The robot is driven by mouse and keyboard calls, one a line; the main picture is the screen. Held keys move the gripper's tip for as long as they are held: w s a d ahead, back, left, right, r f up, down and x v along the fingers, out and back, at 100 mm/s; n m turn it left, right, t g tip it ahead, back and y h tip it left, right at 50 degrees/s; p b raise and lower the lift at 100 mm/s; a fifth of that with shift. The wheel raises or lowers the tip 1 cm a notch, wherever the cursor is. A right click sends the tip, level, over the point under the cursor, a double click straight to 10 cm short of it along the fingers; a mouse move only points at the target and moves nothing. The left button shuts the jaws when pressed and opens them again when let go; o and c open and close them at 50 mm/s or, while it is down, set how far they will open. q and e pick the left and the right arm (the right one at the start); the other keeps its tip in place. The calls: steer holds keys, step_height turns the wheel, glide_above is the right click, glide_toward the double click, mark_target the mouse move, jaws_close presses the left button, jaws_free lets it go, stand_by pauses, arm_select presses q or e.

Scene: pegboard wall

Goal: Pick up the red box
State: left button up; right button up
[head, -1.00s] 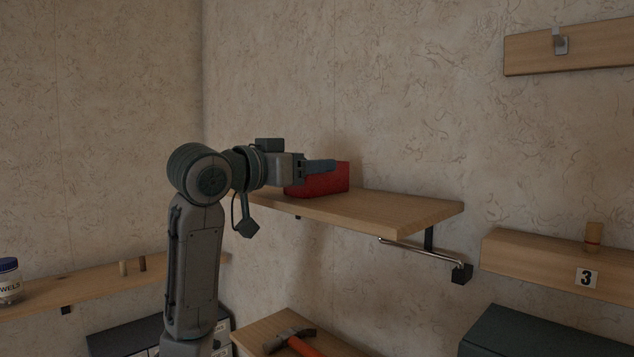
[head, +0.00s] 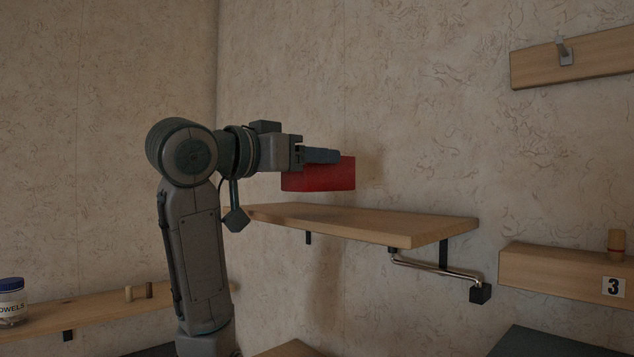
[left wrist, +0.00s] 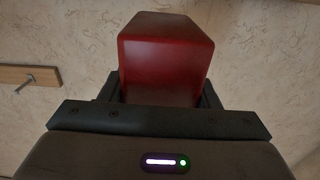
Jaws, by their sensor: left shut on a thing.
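The red box (head: 318,177) is a plain red block, held in the air above the wooden wall shelf (head: 400,226). A clear gap shows between the box and the shelf top. My left gripper (head: 322,156) comes in from the left and is shut on the box. One finger covers part of the box's near side in the head view. In the left wrist view the red box (left wrist: 164,60) sits between the two dark fingers, which are mostly hidden. My right gripper is not in view.
A numbered wooden ledge (head: 560,274) with a small wooden peg (head: 616,242) is at the right. A hook board (head: 570,58) hangs above it. A lower left shelf (head: 110,312) holds a jar (head: 12,302) and two small pegs. The shelf below the box is bare.

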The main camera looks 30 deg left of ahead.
arm_select(q)
steer(key=s+d+r+p, duration=0.1)
steer(key=s+d+p, duration=0.1)
steer(key=s, duration=0.8)
steer(key=shift+d, duration=0.15)
